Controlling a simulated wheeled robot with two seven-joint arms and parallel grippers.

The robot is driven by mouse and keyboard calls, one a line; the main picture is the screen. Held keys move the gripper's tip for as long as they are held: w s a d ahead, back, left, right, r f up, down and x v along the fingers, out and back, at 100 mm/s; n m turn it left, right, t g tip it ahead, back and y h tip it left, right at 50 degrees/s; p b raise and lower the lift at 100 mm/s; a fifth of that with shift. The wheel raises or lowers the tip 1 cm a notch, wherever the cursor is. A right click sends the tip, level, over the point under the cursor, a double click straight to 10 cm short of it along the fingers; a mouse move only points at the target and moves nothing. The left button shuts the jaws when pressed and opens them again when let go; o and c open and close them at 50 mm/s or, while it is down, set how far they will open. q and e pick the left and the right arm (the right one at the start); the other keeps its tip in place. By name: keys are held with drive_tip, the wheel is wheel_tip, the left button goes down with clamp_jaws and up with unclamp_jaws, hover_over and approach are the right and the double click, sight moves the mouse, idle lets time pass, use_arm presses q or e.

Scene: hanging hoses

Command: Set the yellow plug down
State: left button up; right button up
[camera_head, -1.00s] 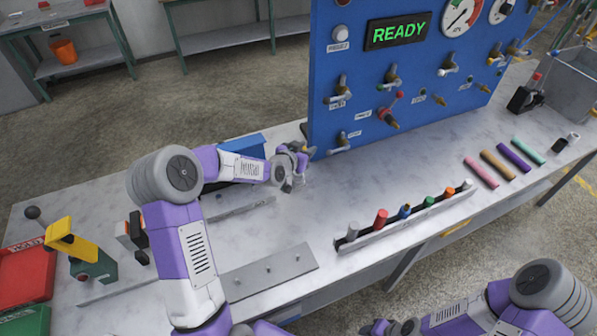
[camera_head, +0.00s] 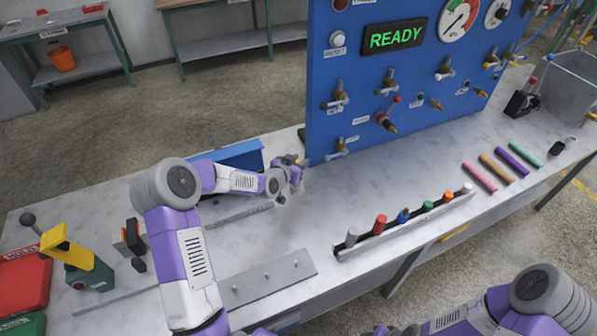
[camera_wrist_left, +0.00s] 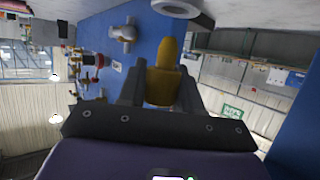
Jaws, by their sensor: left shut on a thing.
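My left gripper (camera_head: 298,169) is shut on the yellow plug (camera_wrist_left: 163,78). It holds the plug beside the lower left corner of the blue panel (camera_head: 390,75), above the worktable. In the left wrist view the plug stands out between the two dark fingers, with its rounded tip pointing away from the palm. In the head view the plug is small and mostly hidden by the gripper. Only part of my right gripper (camera_head: 396,330) shows at the bottom edge of the head view, and its jaws cannot be made out.
A rack (camera_head: 400,230) with several coloured plugs stands at the table's front edge. A grey plate with pegs (camera_head: 265,280) lies to its left. A blue tray (camera_head: 235,153) is behind my left forearm. Coloured tubes (camera_head: 495,165) lie to the right. Bare table lies between rack and panel.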

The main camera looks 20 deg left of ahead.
use_arm(q)
wheel_tip(320, 180, down, 4)
drive_tip(key=shift+f+b, duration=0.15)
drive_tip(key=shift+b, duration=0.35)
